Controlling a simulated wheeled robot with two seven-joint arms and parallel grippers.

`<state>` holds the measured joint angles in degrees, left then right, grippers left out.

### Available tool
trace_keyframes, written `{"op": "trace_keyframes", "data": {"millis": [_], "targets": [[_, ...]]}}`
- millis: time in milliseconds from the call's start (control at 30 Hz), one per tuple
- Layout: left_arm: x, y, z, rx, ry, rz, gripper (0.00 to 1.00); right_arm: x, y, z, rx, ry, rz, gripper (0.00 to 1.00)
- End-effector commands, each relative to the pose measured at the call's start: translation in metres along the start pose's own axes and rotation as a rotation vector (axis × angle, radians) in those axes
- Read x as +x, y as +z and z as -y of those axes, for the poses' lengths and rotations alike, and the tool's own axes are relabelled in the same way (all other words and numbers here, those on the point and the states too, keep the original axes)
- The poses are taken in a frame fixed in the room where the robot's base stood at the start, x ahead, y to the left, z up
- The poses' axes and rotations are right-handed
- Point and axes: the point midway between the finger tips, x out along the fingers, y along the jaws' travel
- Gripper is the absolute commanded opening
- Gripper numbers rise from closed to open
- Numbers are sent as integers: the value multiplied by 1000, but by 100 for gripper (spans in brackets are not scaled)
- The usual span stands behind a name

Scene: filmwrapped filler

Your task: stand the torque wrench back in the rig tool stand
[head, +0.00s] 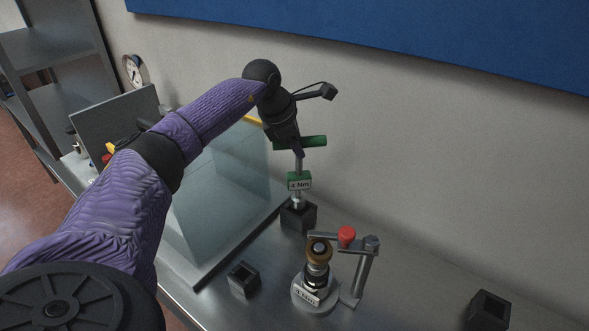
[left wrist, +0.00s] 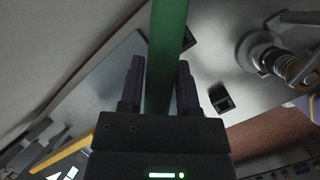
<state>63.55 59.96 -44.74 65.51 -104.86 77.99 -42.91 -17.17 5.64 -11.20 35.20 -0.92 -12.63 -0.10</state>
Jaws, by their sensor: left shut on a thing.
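The torque wrench has a green T-handle (head: 314,141), a thin metal shaft and a green tag (head: 300,181) reading "4 Nm". My left gripper (head: 297,148) is shut on its handle from above; in the left wrist view the green handle (left wrist: 168,45) runs between the fingers (left wrist: 160,78). The wrench hangs close to upright. Its lower end is at the mouth of a black square holder (head: 298,216) beside the clear panel. I cannot tell whether the tip is inside or just above it. My right gripper is not in view.
A fixture (head: 317,275) with a brass cap and a labelled round base stands in front, with a red-knobbed arm (head: 346,237). Other black square holders stand at front left (head: 243,280) and far right (head: 488,310). A clear panel (head: 225,190) is at left.

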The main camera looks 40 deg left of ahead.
Motion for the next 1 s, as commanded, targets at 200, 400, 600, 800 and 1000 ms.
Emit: {"op": "trace_keyframes", "data": {"millis": [200,400,600,800,1000], "targets": [[32,-13,7,2,-2,0,0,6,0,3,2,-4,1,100],[44,-18,10,3,0,3,0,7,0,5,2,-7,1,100],[47,-19,11,4,-1,2,0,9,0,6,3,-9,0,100],[46,-19,11,4,-1,1,77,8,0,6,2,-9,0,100],[46,-19,11,4,-1,1,77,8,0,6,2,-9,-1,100]]}}
